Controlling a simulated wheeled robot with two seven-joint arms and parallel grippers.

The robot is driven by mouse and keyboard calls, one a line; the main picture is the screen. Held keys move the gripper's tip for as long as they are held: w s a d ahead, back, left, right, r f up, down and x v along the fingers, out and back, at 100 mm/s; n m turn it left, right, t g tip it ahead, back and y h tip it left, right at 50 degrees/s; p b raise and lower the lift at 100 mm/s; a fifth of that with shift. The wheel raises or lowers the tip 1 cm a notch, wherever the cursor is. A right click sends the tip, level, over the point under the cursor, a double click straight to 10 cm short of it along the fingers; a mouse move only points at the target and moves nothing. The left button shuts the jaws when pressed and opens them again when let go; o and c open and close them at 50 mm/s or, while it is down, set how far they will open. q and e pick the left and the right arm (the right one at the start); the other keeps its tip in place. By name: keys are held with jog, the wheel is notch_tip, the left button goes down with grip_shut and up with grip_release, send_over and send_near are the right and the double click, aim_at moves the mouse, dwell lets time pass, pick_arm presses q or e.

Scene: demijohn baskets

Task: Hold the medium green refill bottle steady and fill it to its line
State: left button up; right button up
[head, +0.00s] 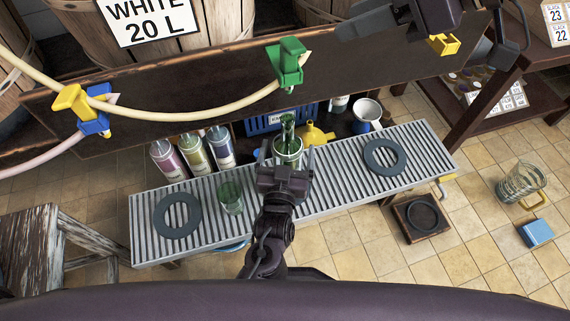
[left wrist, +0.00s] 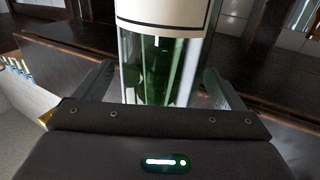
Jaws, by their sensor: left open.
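The green refill bottle (head: 288,148) stands upright on the slatted metal rack (head: 330,196), below and near the green tap (head: 290,62). My left gripper (head: 285,172) is open at its near side. In the left wrist view the bottle (left wrist: 160,65), with a pale label, rises between the two spread fingers (left wrist: 158,90); I cannot tell if they touch it. Its fill line and liquid level cannot be made out. A smaller green glass vessel (head: 231,198) stands on the rack to the left. My right gripper (head: 355,27) is at the upper right; its jaw state is unclear.
Grey rings (head: 178,216) and (head: 385,157) lie on the rack's two ends. Labelled bottles (head: 193,152), a yellow funnel (head: 316,134) and a white funnel (head: 368,112) are behind it. A hose (head: 200,112) droops before the dark shelf. A glass jug (head: 520,182) stands at right.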

pick_arm(q)
jog(key=shift+w+d, duration=0.1)
jog(key=shift+w, duration=1.05)
jog(key=c, duration=1.4)
